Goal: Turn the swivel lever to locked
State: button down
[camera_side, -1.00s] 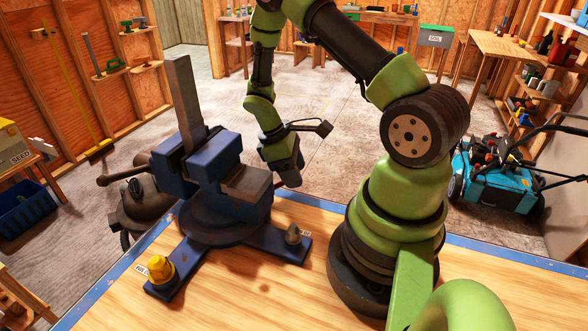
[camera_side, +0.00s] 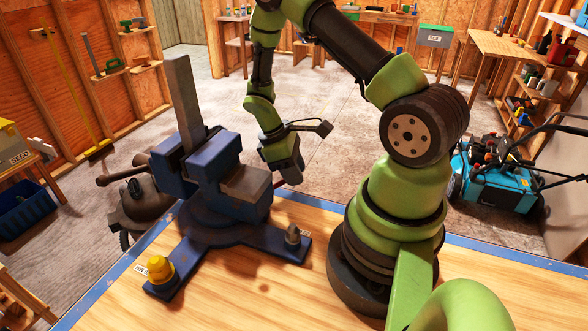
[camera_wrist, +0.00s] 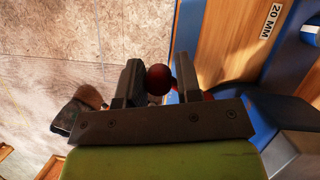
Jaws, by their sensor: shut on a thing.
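A blue bench vise (camera_side: 215,185) stands on a blue base with spread feet at the bench's far edge. A grey bar (camera_side: 186,105) is upright in its jaws. The swivel lever (camera_wrist: 158,79) shows its dark red ball knob in the wrist view, between my fingers. My gripper (camera_wrist: 157,74) is shut on that knob, with one finger on each side. In the side view my gripper (camera_side: 288,170) is low, right of the vise. There a short reddish piece of the lever (camera_side: 278,182) shows between vise and gripper; the rest is hidden.
The bench's front surface (camera_side: 245,290) is clear. A blue mower (camera_side: 495,180) stands on the floor at the right.

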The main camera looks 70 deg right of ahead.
jog(key=shift+w+a+m, duration=0.1)
jog(key=shift+m, duration=0.2)
jog(key=m, duration=0.1)
jog(key=s+m+y, duration=0.1)
jog(key=shift+a+m, duration=0.3)
jog(key=shift+a, duration=0.1)
jog(key=m, duration=0.1)
jog(key=s+a+m+y, duration=0.1)
jog(key=shift+a+m, duration=0.1)
jog(key=shift+m, duration=0.2)
jog(key=shift+s+a+m+t+y, duration=0.25)
jog(key=shift+a+m+y, duration=0.3)
jog(key=shift+m, duration=0.65)
jog(key=shift+s+a+m+t+y, duration=0.25)
jog(key=shift+a+m+y, duration=0.3)
jog(key=shift+m, duration=0.65)
jog(key=shift+a, duration=0.1)
jog(key=c, duration=0.9)
grip_release()
jog(key=shift+s+a, duration=0.1)
